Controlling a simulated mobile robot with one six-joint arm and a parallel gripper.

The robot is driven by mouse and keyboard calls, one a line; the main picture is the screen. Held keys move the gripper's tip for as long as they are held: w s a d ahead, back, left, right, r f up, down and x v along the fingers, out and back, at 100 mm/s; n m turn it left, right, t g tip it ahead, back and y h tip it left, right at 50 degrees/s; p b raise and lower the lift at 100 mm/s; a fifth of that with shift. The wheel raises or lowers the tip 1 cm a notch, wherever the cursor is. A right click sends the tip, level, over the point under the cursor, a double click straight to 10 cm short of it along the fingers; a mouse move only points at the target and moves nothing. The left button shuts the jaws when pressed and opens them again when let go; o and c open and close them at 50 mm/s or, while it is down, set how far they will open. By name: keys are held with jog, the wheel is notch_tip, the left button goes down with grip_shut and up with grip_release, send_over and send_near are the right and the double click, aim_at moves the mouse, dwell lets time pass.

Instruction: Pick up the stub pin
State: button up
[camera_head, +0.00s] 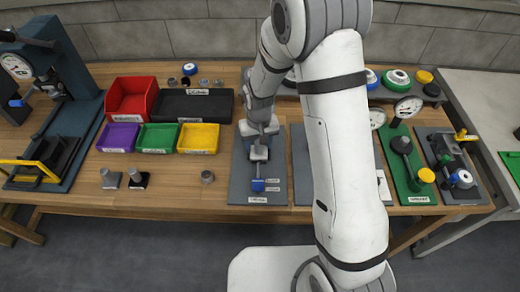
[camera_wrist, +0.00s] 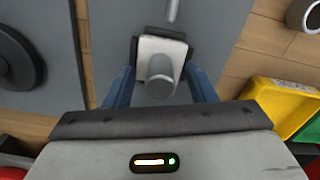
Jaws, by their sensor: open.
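A short grey cylindrical pin (camera_wrist: 160,75), which looks like the stub pin, stands up from a pale block (camera_wrist: 150,46) on a grey plate in the wrist view. My gripper (camera_wrist: 160,80) is open, with one blue finger on each side of the pin, and nothing is clearly gripped. I cannot tell whether either finger touches the pin or block. In the head view my gripper (camera_head: 259,136) is over the upper part of a grey fixture plate (camera_head: 240,180). The pin is too small and hidden to make out there.
A rod with a blue end (camera_head: 258,185) lies on the same plate. A metal cup-like part (camera_head: 207,176) stands left of it. Yellow (camera_head: 198,139), green (camera_head: 157,138) and purple (camera_head: 119,137) bins and a black tray (camera_head: 193,106) are further left. Bare wood lies in front.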

jog(key=shift+c, duration=0.3)
grip_shut()
dwell(0.3)
